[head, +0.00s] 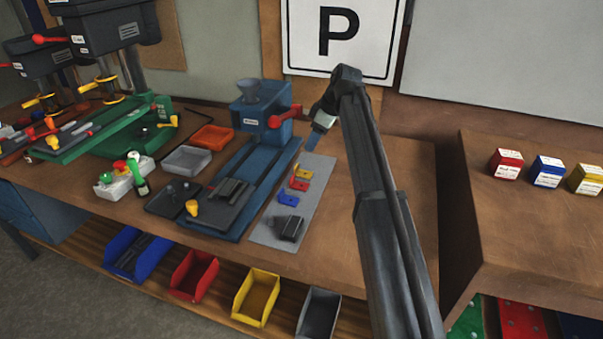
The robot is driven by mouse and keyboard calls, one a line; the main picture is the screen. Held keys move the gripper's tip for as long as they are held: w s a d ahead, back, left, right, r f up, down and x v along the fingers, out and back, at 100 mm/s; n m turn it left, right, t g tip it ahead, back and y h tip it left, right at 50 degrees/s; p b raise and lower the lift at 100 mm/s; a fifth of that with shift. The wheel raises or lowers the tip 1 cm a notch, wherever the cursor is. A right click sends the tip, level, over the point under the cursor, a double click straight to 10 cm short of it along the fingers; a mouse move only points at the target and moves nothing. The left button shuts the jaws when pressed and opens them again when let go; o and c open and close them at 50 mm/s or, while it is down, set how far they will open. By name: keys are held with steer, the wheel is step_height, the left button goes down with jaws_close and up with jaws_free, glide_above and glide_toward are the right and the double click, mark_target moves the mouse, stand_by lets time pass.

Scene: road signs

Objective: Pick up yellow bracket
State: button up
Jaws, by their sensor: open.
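The yellow bracket (303,172) lies on a grey mat (268,232) on the workbench. A red bracket (299,184) lies just in front of it, and a blue bracket (288,199) lies in front of the red one. My gripper (311,144) is above the far end of the mat, a little behind the yellow bracket in the picture. It is open, and nothing shows between its fingers. The fingertips are small in this view, and their exact height above the mat cannot be told.
A blue machine (265,108) with a red handle stands left of the mat. A dark block (290,229) sits at the mat's near end. An orange tray (212,137) and a grey tray (186,160) are further left. Coloured bins, including a yellow bin (257,297), are below the bench.

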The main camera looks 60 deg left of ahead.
glide_above(297, 167)
steer(key=w+d, duration=0.2)
step_height(297, 167, down, 7)
steer(key=shift+d+r, duration=0.1)
steer(key=shift+r, duration=0.05)
steer(key=shift+a+x, duration=0.15)
steer(key=shift+x, duration=1.15)
steer(key=shift+a+x, duration=0.2)
steer(key=shift+x, duration=1.1)
steer(key=shift+s+r, duration=0.1)
steer(key=shift+c, duration=0.3)
steer(key=c, duration=0.8)
